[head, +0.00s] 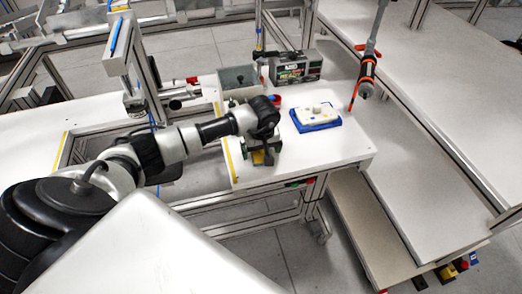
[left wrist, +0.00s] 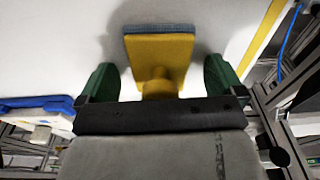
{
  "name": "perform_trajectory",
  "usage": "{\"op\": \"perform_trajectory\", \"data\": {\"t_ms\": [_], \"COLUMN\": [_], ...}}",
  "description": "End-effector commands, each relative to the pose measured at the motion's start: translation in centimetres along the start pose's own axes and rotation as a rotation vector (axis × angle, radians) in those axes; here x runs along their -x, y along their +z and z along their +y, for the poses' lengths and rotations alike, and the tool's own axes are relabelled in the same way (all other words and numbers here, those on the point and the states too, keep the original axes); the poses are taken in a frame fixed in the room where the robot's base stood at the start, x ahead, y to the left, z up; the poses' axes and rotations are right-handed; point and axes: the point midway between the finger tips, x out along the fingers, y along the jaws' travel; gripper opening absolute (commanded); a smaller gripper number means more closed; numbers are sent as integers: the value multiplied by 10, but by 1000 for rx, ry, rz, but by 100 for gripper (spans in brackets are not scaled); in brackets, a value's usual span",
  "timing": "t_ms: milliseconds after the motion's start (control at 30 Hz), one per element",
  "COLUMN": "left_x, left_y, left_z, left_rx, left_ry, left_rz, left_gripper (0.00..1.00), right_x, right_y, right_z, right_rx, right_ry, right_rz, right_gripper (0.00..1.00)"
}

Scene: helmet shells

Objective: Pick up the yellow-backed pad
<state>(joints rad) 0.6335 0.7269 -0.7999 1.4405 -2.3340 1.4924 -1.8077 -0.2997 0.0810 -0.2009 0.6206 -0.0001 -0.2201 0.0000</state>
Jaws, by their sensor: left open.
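The yellow-backed pad (left wrist: 160,52) shows in the left wrist view, with a yellow body narrowing toward my gripper and a grey-blue face along its far edge. In the head view a bit of its yellow (head: 260,157) shows near the left front of the white table. My left gripper (head: 262,150) is over it there, arm reaching in from the left. In the left wrist view its two green fingers stand open, one on each side of the pad, with gaps between. The pad's lower end is hidden by my gripper's body. My right gripper is not in view.
A blue tray (head: 318,127) with a white part (head: 316,113) sits right of the gripper. Behind are a grey bin (head: 238,80), a dark labelled box (head: 295,67) and a small red object (head: 275,100). An orange-and-black tool (head: 366,75) hangs at the right. The table's front right is clear.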

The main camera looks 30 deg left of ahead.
Motion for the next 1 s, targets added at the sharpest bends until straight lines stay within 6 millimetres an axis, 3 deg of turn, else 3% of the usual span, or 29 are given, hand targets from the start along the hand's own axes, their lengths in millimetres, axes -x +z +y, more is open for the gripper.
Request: {"op": "perform_trajectory", "data": {"t_ms": [200,600,1000], "left_x": [-1,-1,8], "left_y": [0,0,-2], "left_z": [0,0,1], "left_rx": [0,0,-1], "left_ry": [1,1,3], "left_rz": [0,0,3], "left_gripper": [97,40,39], "right_x": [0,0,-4], "right_y": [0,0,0], "right_z": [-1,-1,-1], "right_rx": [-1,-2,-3], "right_ry": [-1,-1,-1], "right_rz": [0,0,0], "right_gripper": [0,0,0]}}
